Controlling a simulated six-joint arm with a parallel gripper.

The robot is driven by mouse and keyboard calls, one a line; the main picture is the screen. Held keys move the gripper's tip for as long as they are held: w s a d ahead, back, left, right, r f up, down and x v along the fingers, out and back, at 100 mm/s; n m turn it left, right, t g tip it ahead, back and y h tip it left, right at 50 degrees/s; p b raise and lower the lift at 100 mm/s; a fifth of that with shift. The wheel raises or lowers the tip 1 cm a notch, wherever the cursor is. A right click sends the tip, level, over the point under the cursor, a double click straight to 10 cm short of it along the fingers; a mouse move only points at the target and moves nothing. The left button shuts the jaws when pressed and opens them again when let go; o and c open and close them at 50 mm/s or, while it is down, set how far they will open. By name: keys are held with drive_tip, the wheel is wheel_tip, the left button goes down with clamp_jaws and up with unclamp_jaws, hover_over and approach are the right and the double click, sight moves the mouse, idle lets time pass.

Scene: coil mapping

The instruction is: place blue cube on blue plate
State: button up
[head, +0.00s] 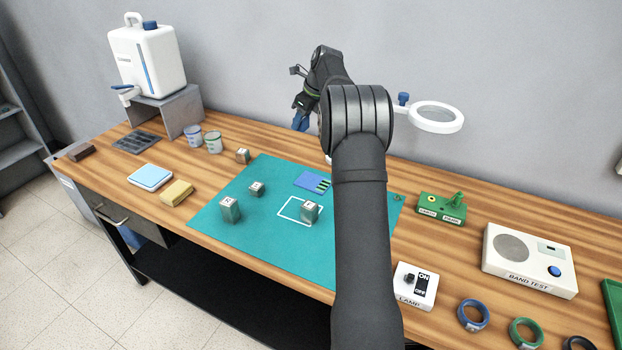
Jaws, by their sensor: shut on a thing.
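My gripper (301,120) is at the end of the black arm, raised above the back of the table. Its end looks blue and small. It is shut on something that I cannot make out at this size. I see no clearly blue cube; several small grey-green cubes stand on the table, one (230,210) at the left of the teal mat, one (257,188) behind it, one (310,211) at the white outlined square. A flat blue piece with green stripes (308,181) lies on the mat. A light-blue slab (150,177) lies left of the mat. I cannot tell which is the plate.
The teal mat (265,245) has bare room in front. Two small tubs (213,142), a white canister (147,60) and a yellow block (177,193) are left. A green block (440,208), lamp switch (414,285) and band tester (528,262) are right. My arm hides the mat's right part.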

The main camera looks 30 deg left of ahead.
drive_tip(key=s+d+f+m+t, duration=0.1)
drive_tip(key=s+d+f+m, duration=0.2)
drive_tip(key=d, duration=0.7)
drive_tip(key=s+d+f+m+t, duration=0.15)
drive_tip(key=s+d, duration=0.25)
drive_tip(key=d, duration=0.7)
drive_tip(key=g, duration=0.1)
hover_over(315, 188)
drive_tip(key=d, duration=0.1)
drive_tip(key=shift+n+h, duration=0.3)
drive_tip(key=shift+n, duration=0.15)
drive_tip(key=f, duration=0.7)
drive_tip(key=shift+s+d+f, duration=0.2)
drive_tip(key=shift+s, duration=0.05)
drive_tip(key=shift+f, duration=2.05)
drive_tip(key=shift+f, duration=0.15)
drive_tip(key=o, duration=1)
